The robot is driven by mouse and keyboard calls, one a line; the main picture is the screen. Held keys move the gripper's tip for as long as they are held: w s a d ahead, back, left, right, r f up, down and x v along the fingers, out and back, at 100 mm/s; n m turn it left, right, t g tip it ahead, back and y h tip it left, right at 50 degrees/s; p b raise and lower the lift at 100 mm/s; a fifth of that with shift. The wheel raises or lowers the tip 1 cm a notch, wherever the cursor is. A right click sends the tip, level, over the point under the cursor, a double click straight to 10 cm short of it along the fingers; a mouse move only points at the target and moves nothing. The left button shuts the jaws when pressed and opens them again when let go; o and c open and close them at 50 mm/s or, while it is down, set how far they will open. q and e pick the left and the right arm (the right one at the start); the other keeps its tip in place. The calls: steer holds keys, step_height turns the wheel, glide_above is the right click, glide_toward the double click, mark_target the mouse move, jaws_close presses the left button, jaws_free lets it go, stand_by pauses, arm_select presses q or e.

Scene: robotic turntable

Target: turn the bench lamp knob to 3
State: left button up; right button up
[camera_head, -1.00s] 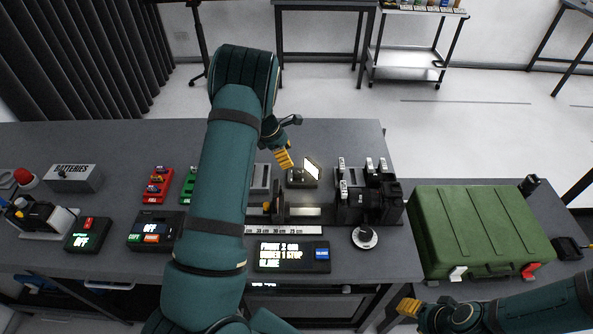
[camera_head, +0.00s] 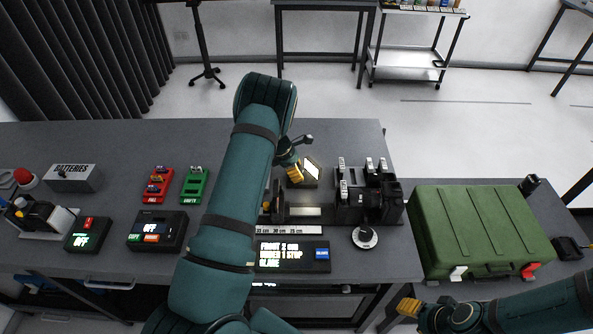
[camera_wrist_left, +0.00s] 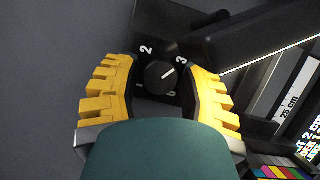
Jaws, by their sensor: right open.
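The bench lamp (camera_head: 311,172) is a small dark unit with a bright lit panel, standing on the bench behind the slide rail. Its knob (camera_wrist_left: 160,76) is black and round, with marks 0, 1, 2 and 3 around it. The white pointer line slants up and right in the left wrist view, toward the 3. My left gripper (camera_head: 294,174) is at the lamp; in the left wrist view its yellow fingers (camera_wrist_left: 163,98) are spread on either side of the knob, with visible gaps. The knob cannot be made out in the head view. My right gripper (camera_head: 408,307) is open, low at the front edge.
A camera rig (camera_head: 368,200) stands right of the lamp, with a small dial (camera_head: 364,237) in front. A display box (camera_head: 291,256) is nearer. A green case (camera_head: 480,230) sits at the right. Battery trays and switch boxes are at the left.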

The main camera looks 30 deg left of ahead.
arm_select(q)
jaws_close()
steer(key=shift+f+m+b, duration=0.1)
steer(key=shift+m+b, duration=0.4)
steer(key=shift+b, duration=0.05)
steer(key=shift+m+h, duration=0.3)
steer(key=o, duration=0.6)
jaws_free()
steer(key=shift+g, duration=0.3)
